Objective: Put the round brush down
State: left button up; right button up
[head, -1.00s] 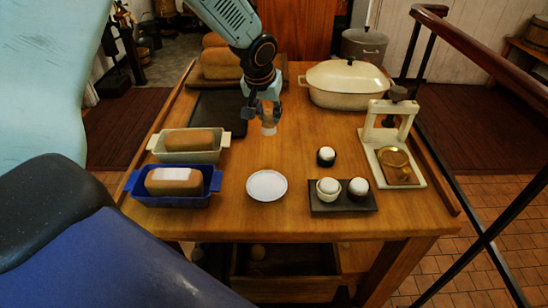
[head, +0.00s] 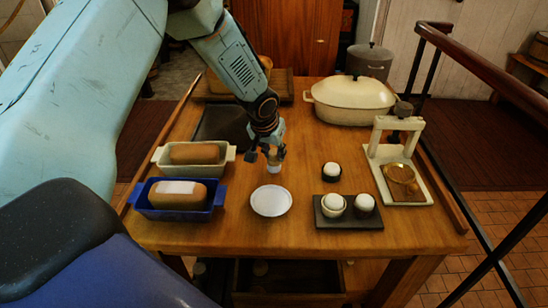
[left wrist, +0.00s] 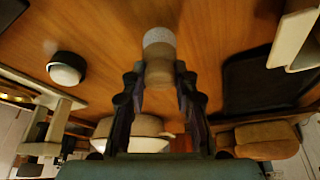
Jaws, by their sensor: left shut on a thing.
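My left gripper (head: 272,155) is shut on the round brush (head: 274,167), a small pale, stubby piece pointing down from the fingers. In the left wrist view the brush (left wrist: 159,44) shows between the fingers (left wrist: 160,75), with a light, round end. In the head view the brush is just behind a white round dish (head: 270,201) on the wooden table (head: 285,236). Whether its lower end touches the table cannot be told. My right gripper is not in view.
Left stand a cream loaf tin (head: 160,157) and a blue one (head: 217,194), both holding loaves. Right are a dark tray (head: 350,224) with two white-topped cups, a dark cup (head: 331,174) and a cream press (head: 412,186). A lidded pot (head: 350,98) stands behind. The table's front middle is clear.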

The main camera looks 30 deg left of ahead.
pick_arm(q)
jog(key=shift+f, duration=0.8)
jog(key=shift+a, duration=0.1)
jog(key=shift+f, duration=0.15)
jog(key=o, duration=0.6)
jog(key=shift+f, duration=0.1)
jog(key=shift+c, duration=0.2)
jog(key=o, duration=0.3)
jog(key=shift+o, duration=0.7)
